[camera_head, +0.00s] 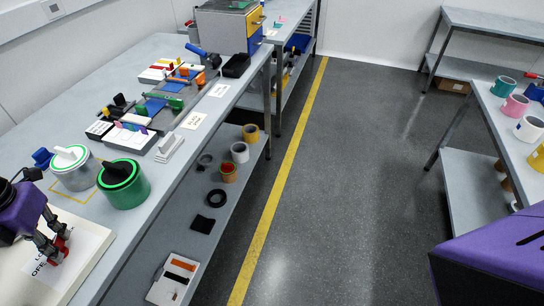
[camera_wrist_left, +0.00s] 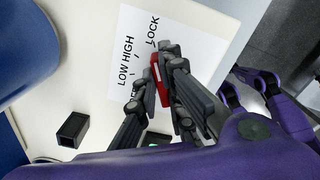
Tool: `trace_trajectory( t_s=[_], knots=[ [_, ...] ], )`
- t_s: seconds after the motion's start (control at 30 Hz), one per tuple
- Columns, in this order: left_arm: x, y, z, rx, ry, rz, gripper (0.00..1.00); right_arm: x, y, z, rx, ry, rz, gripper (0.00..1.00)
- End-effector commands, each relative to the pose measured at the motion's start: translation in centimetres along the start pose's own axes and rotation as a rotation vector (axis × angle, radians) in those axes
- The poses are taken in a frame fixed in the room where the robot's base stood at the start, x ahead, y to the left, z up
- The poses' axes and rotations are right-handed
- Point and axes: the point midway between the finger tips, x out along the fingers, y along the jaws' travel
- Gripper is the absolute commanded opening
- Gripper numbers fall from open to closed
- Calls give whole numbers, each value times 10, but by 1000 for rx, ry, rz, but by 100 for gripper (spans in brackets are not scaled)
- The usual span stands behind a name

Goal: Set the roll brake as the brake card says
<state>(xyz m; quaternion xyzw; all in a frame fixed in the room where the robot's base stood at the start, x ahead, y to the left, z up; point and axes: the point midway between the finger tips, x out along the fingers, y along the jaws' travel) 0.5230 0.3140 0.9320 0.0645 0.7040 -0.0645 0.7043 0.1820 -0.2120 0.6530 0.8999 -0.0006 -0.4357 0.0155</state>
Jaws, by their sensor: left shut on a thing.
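My left gripper (camera_head: 55,246) is low over a cream board (camera_head: 92,256) at the near left of the bench. Its fingers are shut on a small red lever (camera_wrist_left: 156,70), whose lower part the fingers hide. Beside the lever, a white label (camera_wrist_left: 128,45) reads LOW, HIGH and LOCK with tick marks. In the head view the gripper partly covers this lettering, and OFF also shows. Which mark the lever points to I cannot tell. Small printed white cards (camera_head: 194,121) lie on the bench edge, too small to read. My right gripper is not in view.
A green pot (camera_head: 124,188) and a grey pot with a green-rimmed lid (camera_head: 74,172) stand just behind the board. A dark hollow block (camera_wrist_left: 72,130) and a large blue round thing (camera_wrist_left: 30,45) are near the gripper. The floor aisle is clear.

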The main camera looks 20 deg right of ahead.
Motion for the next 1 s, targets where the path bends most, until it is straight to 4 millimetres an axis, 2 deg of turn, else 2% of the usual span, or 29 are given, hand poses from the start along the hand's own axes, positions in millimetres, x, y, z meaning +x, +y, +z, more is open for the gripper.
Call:
trace_trajectory(
  t_s=[0.37,0.7,1.0],
  knots=[
    [-1,1,0,-76,0,0,0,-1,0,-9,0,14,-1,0],
    [-2,2,0,-326,-1,0,0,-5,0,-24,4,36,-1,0],
    [-3,4,0,-544,-2,0,0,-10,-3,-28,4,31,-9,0]
  ],
)
